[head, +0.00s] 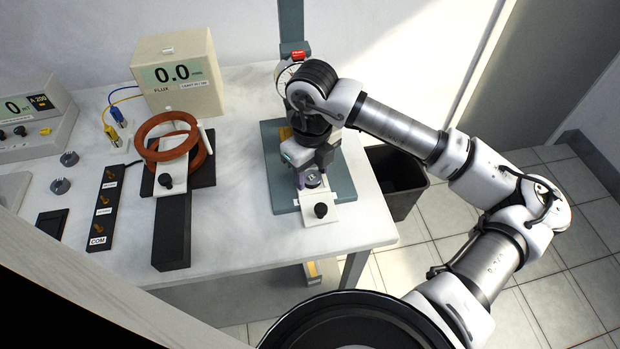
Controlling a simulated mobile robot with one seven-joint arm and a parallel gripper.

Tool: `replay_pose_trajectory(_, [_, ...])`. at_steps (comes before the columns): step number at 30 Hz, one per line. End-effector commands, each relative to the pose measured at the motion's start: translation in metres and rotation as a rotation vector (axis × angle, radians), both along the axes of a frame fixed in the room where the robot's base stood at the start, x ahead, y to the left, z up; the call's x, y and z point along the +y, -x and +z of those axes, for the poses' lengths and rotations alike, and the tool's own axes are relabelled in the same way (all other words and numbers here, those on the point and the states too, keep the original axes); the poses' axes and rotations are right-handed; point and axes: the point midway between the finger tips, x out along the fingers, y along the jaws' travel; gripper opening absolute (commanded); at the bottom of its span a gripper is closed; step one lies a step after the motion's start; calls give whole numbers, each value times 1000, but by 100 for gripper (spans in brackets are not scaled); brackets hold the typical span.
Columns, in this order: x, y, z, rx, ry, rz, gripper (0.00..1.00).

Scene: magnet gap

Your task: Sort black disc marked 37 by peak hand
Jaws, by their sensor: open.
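My gripper (312,172) points down over the grey-green base plate (345,192) of a stand near the table's right end. It is open, with its fingers around or just above a small round metal-grey piece (313,180) on a white block (322,214). I cannot tell whether they touch it. No number 37 can be read, and I cannot single out the black disc. A round dial (287,78) with a red label (298,54) is on the stand's column, partly hidden by my arm; its hands cannot be read.
A flux meter (178,75) reads 0.0 at the back. Orange coils (168,122) stand over a black rail (172,235) left of the stand. A black switch strip (103,205) lies further left. A dark bin (398,180) stands on the floor beyond the table's right edge.

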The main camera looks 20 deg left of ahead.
Motion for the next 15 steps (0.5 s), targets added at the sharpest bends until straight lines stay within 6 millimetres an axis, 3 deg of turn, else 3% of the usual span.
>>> replay_pose_trajectory(2, [0, 0, 0, 0, 0, 0, 45])
replay_pose_trajectory(9, [0, 0, 0, 0, 0, 0, 13])
replay_pose_trajectory(15, [0, 0, 5, 0, 0, 0, 11])
